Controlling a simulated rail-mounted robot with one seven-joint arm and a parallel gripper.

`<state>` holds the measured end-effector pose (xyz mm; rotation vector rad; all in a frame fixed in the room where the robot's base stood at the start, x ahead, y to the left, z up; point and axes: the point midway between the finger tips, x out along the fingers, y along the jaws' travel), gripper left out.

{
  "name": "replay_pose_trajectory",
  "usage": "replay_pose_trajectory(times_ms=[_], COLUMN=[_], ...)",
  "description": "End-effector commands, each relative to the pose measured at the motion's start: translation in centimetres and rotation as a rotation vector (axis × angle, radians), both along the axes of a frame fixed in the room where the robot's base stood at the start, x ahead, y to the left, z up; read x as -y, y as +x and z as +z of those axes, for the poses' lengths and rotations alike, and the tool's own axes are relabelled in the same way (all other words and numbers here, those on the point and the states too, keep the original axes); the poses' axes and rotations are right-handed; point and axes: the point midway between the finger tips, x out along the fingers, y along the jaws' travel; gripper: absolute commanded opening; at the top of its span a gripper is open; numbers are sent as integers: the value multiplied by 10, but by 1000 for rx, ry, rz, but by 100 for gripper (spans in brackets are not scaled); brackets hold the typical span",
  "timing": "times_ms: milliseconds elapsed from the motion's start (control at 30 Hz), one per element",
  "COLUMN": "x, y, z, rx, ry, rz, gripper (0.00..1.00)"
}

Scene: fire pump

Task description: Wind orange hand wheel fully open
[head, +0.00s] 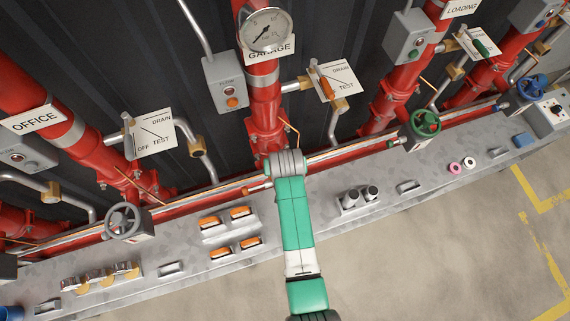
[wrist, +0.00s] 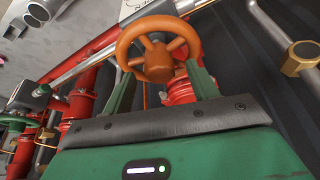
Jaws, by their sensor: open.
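The orange hand wheel (wrist: 124,47) shows in the wrist view, a ring with spokes and a round hub, in front of a red pipe. My gripper (wrist: 160,72) is open, with one green finger on each side of the wheel's lower part. The fingertips reach close to the rim; I cannot tell whether they touch it. No part of the wheel is between closed jaws. In the head view my green and white arm covers the spot below the GARAGE pipe, hiding the wheel and my fingers.
A grey wheel (head: 123,221), a green wheel (head: 425,124) and a blue wheel (head: 531,88) sit along the same row. Red pipes and a grey ledge (head: 330,222) with orange-topped items (head: 240,213) surround my arm. The floor in front is clear.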

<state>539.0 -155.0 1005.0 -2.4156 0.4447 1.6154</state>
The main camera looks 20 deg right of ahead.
Motion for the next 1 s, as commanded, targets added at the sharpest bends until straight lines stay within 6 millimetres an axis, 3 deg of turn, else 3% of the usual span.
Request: replay_pose_trajectory(times_ms=[367, 633, 667, 800, 867, 1000], x=[1, 1, 1, 1, 2, 5], y=[3, 3, 3, 3, 3, 3], z=[-8, -8, -8, -8, -7, -6], rx=[1, 1, 1, 1, 0, 1], ry=[-1, -1, -1, -1, 0, 2], rz=[1, 1, 1, 1, 22, 229], gripper=[57, 4, 29, 6, 6, 6])
